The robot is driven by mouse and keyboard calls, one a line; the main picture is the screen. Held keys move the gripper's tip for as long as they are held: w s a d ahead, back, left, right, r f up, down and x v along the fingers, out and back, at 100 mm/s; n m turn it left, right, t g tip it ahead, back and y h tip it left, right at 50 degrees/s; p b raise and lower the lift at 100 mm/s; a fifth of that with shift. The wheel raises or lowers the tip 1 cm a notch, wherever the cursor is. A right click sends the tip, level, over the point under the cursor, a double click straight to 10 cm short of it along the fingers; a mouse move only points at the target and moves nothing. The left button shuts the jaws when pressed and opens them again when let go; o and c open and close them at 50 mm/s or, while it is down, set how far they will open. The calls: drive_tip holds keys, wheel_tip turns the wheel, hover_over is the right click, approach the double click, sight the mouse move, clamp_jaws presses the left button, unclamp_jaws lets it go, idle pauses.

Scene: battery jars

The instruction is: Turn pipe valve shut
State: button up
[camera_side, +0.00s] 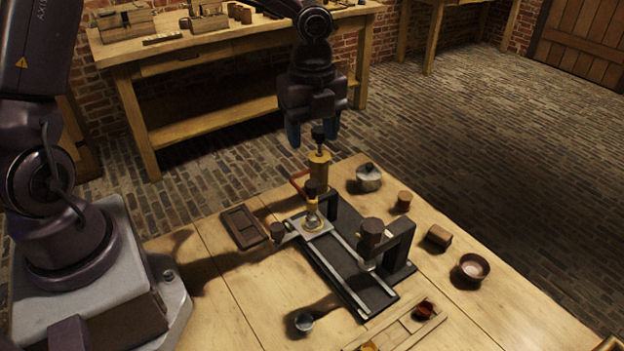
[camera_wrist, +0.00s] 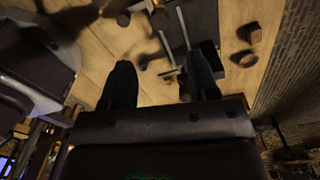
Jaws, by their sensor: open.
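My gripper (camera_side: 313,132) is open above the far end of the apparatus, its two dark blue fingertips pointing down. A brass cylinder (camera_side: 319,172) with a black knob (camera_side: 318,134) on a thin stem stands upright below; the knob lies between or just in front of the fingertips, and contact cannot be told.
A dark base with metal rails (camera_side: 352,262) carries a smaller brass fitting (camera_side: 312,206) and a black bracket (camera_side: 400,245). A lidded pot (camera_side: 368,177), a small jar (camera_side: 403,201), a wooden block (camera_side: 438,237) and a bowl (camera_side: 473,267) stand right. A brown tray (camera_side: 243,227) lies left.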

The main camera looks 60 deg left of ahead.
sight(312, 183)
wheel_tip(312, 183, down, 11)
drive_tip(key=shift+r, duration=0.2)
drive_tip(key=c, duration=0.9)
